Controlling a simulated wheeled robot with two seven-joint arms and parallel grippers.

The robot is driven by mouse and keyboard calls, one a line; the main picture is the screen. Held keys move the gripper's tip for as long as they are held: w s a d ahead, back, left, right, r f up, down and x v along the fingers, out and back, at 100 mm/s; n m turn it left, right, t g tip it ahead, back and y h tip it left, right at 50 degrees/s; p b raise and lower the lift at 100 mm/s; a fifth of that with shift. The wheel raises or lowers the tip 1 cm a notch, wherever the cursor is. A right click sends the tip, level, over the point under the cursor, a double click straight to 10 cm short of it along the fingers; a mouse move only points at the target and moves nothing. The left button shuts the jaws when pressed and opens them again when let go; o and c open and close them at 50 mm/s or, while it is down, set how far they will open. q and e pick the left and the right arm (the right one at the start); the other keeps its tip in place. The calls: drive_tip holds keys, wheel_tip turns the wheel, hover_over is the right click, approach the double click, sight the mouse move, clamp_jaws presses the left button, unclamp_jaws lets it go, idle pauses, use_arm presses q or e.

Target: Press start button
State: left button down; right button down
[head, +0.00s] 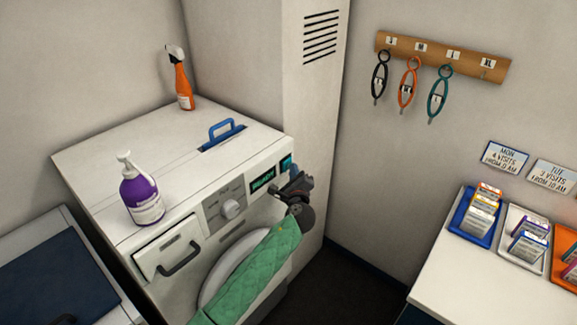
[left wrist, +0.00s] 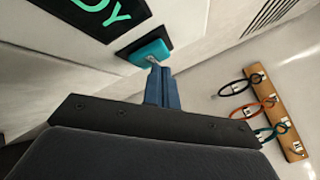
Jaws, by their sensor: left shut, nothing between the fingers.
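The white washing machine (head: 215,195) has a control panel along its upper front edge. A teal button (head: 286,161) sits at the panel's right end, beside a dark display (head: 262,180) with green lettering. My left gripper (head: 293,171) is at the panel's right end, just below and in front of the button. In the left wrist view the teal button (left wrist: 150,52) is straight ahead of the blue fingers (left wrist: 157,72), which are shut and empty. Their tips overlap the button's near edge; I cannot tell whether they touch it. My right gripper is not in view.
A purple pump bottle (head: 141,190) and an orange spray bottle (head: 180,80) stand on the machine. A rack (head: 440,56) with hanging loops is on the wall. A white counter (head: 480,275) with trays stands right.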

use_arm(q)
drive_tip(key=shift+w+a, duration=0.3)
drive_tip(key=shift+a, duration=0.15)
idle(0.9)
drive_tip(key=shift+d, duration=0.1)
drive_tip(key=shift+s+d, duration=0.55)
drive_tip(key=shift+d, duration=0.1)
drive_tip(key=shift+s+d, duration=0.75)
drive_tip(key=shift+d, duration=0.3)
drive_tip(key=shift+s+d, duration=0.7)
drive_tip(key=shift+d, duration=0.3)
drive_tip(key=shift+f, duration=0.1)
